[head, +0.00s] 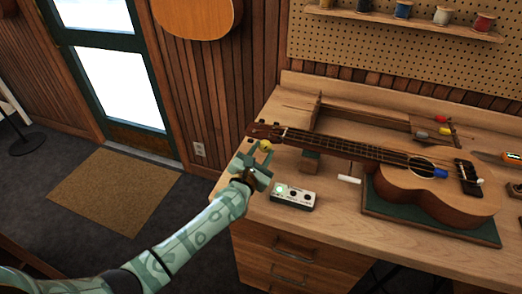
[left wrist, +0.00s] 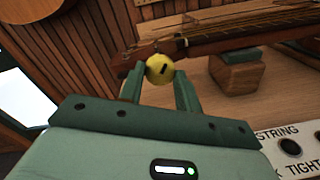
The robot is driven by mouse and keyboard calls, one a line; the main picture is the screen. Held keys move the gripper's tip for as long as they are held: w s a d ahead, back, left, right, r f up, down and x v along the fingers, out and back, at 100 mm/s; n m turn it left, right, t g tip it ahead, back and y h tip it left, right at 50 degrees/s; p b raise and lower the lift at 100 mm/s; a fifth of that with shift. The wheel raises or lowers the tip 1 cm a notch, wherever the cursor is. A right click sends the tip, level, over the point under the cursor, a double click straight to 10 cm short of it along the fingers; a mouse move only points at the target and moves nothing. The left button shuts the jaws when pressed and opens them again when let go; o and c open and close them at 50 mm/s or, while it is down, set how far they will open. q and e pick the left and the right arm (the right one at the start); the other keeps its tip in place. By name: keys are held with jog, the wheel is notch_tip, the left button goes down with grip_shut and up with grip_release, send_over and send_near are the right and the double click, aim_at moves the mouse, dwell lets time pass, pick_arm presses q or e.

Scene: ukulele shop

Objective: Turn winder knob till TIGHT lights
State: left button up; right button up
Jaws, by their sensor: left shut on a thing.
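The yellow winder knob (head: 265,145) is at the headstock end of the ukulele (head: 435,190). In the left wrist view the knob (left wrist: 160,69) has a dark slot mark and sits between my fingertips. My left gripper (head: 259,166) is shut on it; it also shows in the left wrist view (left wrist: 160,85). The white indicator box (head: 292,198) stands just right of the gripper, with a green light on at its left end and dark round spots beside it. The left wrist view shows part of the box (left wrist: 290,148), with STRING and TIGHT lettering. My right gripper is out of view.
The ukulele rests on a green-topped cradle (head: 430,222) and a small neck block (head: 310,162) on the wooden workbench (head: 335,225). A white-handled tool (head: 349,179) lies near the cradle. Bare bench lies around the indicator box.

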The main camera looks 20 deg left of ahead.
pick_arm(q)
jog(key=m+p, duration=0.3)
jog(key=m, duration=0.3)
jog(key=shift+d+r, duration=0.1)
jog(key=shift+r, duration=0.05)
jog(key=m+p, duration=0.2)
jog(key=m, duration=0.3)
jog(key=shift+m+y+p, duration=0.3)
jog(key=shift+p, duration=0.05)
jog(key=m+p, duration=0.1)
jog(key=m, duration=0.3)
jog(key=shift+d, duration=0.1)
jog(key=shift+f+m+y+p, duration=0.15)
jog(key=shift+m+p, duration=0.15)
jog(key=shift+m, duration=0.8)
jog(key=shift+f+m+y+p, duration=0.15)
jog(key=shift+m+p, duration=0.15)
jog(key=shift+m, duration=0.8)
jog(key=o, duration=0.7)
